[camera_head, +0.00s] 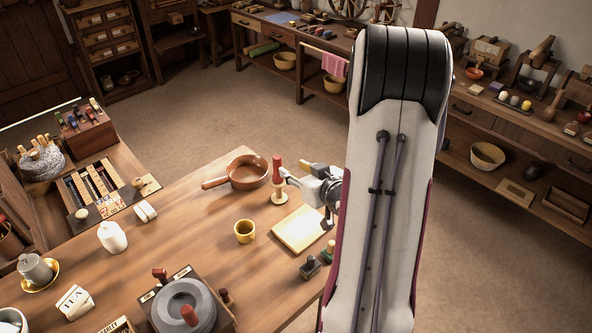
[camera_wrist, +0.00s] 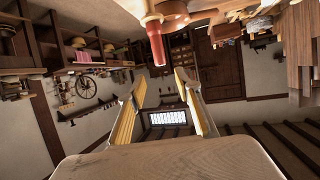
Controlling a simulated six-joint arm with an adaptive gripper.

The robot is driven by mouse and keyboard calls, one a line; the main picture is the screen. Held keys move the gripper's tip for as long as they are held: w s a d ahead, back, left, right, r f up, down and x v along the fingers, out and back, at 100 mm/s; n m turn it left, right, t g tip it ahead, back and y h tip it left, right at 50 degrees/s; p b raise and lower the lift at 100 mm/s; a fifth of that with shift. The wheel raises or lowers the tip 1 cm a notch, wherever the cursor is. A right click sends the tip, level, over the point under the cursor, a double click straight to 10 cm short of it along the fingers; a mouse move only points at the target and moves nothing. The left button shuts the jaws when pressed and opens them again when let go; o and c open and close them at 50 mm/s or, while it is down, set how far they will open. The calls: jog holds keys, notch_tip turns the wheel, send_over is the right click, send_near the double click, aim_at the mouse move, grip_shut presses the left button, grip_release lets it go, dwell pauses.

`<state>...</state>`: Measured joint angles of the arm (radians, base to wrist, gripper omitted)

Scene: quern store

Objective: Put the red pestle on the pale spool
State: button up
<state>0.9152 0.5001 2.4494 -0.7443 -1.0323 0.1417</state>
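The red pestle (camera_head: 277,167) stands upright on the pale spool (camera_head: 279,196), which rests on the wooden table. My gripper (camera_head: 297,174) is just right of them, pointing toward the pestle. In the wrist view, which looks upside down, the red pestle (camera_wrist: 156,46) hangs from the top edge, beyond the fingertips. The gripper's fingers (camera_wrist: 161,84) are spread there, with nothing between them. The spool is mostly cut off at the top of that view. The exact contact between pestle and spool is too small to tell.
A brown pan (camera_head: 249,172) sits behind left of the spool. A yellow cup (camera_head: 245,231) and pale board (camera_head: 299,229) stand in front. Dark stamps (camera_head: 310,267) are near the right edge, and a stone quern (camera_head: 182,303) is at the front.

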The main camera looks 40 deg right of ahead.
jog(key=s+a+r+n+g+h, duration=0.1)
jog(key=s+a+r+g, duration=0.25)
jog(key=a+r, duration=0.9)
jog(key=s+a+r+g+y, duration=0.1)
jog(key=s+a+g+y, duration=0.1)
jog(key=s+a, duration=0.7)
jog(key=s+a+r+n+g+y, duration=0.1)
jog(key=s+a+r+g+y, duration=0.1)
jog(key=s+a, duration=0.7)
jog(key=shift+a+n, duration=0.3)
jog(key=shift+a, duration=0.15)
dwell(0.5)
